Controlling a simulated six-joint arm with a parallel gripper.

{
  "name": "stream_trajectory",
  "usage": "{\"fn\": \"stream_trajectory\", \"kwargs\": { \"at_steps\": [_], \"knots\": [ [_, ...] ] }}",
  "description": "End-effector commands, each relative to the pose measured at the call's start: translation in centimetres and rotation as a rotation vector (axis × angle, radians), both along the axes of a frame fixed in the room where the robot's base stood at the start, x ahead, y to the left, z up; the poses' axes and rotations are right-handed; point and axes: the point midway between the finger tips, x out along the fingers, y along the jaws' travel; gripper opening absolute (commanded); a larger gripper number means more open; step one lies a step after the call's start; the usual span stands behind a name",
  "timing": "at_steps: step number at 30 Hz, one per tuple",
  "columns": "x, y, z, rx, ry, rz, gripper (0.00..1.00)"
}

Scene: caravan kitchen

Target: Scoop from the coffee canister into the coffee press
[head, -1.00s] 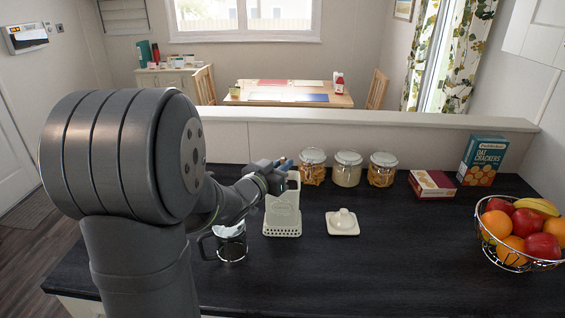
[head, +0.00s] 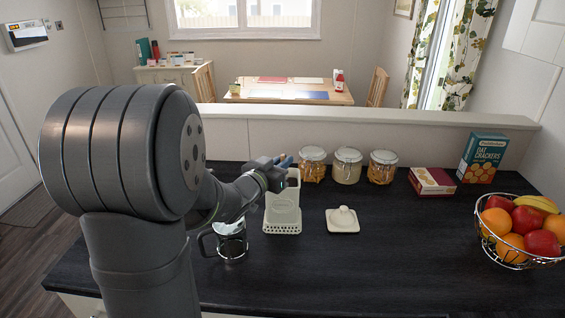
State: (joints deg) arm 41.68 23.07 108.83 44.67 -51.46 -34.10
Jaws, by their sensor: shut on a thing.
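The cream coffee canister (head: 283,216) stands upright and open on the dark counter, with a dark inside showing at its top. Its cream lid (head: 342,220) with a knob lies on the counter to its right. The glass coffee press (head: 231,246) with a dark handle stands left of the canister, partly behind my arm. My gripper (head: 284,162) is over the canister's top, at its back left side, with bluish fingertips. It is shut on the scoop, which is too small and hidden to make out. I cannot tell whether the scoop is inside the canister.
Three glass jars (head: 347,167) stand behind, along the low wall (head: 350,120). A red box (head: 432,182) and an oat crackers box (head: 481,158) are at the back right. A wire fruit bowl (head: 512,234) stands at the right. The front middle counter (head: 370,275) is clear.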

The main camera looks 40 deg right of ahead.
Motion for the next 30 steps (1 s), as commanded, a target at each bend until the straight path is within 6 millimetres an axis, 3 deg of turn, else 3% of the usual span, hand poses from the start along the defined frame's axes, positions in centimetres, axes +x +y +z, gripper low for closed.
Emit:
{"fn": "stream_trajectory", "kwargs": {
  "at_steps": [7, 30],
  "knots": [
    [0.0, 0.0, 0.3, -0.002, -0.001, 0.000, 0.00],
    [0.0, 0.0, 5.7, -0.002, -0.001, 0.000, 0.00]
  ]
}}
